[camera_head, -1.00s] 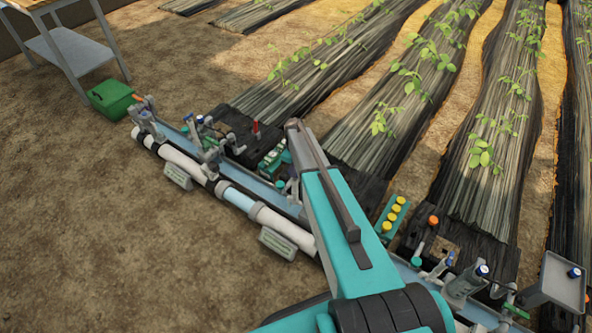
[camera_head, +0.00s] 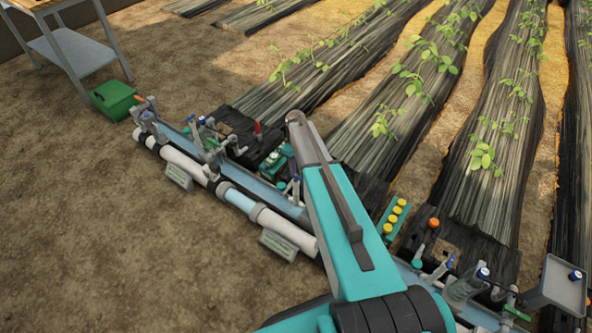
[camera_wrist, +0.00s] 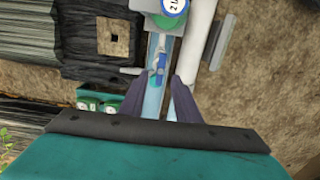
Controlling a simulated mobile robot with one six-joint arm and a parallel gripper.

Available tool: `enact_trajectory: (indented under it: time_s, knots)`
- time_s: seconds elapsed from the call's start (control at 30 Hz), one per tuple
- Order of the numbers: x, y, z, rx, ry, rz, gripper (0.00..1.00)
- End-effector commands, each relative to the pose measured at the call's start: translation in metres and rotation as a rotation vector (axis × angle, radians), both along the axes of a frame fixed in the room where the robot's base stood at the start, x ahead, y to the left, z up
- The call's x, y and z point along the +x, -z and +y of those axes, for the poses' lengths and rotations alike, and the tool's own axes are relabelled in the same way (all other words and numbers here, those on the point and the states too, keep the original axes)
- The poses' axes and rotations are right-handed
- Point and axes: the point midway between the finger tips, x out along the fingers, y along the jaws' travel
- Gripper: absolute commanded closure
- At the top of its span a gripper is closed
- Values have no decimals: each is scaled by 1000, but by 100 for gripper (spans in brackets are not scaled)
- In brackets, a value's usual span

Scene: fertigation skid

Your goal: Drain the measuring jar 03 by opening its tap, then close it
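In the wrist view my gripper (camera_wrist: 158,88) has its two dark fingers apart, with nothing held between them. A small tap-like fitting with a blue part (camera_wrist: 163,70) shows just beyond and between the fingertips; I cannot tell whether they touch. Above it is a grey body with a round, blue-rimmed white cap (camera_wrist: 174,6), cut off by the top edge. Its marking is not fully readable, so I cannot tell if this is jar 03. In the head view a clear jar with a blue-and-white cap (camera_head: 464,288) stands at the lower right. My arm hides my gripper there.
White pipes (camera_head: 285,230) run along the skid's near side, with label plates (camera_head: 278,244) in front. A teal block with yellow knobs (camera_head: 392,216) and a grey tray (camera_head: 562,285) stand right. A green crate (camera_head: 113,100) sits by the table (camera_head: 70,52). Bare soil lies left.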

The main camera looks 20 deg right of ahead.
Motion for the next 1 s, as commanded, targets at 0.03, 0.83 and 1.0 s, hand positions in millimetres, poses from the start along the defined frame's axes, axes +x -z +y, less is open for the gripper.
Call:
enact_trajectory:
  time_s: [0.03,0.83,1.0]
  knots:
    - [-1,-10,0,0,0,-1,70]
    - [1,-94,0,-1,-1,-1,70]
    - [1,-94,0,-1,-1,-1,70]
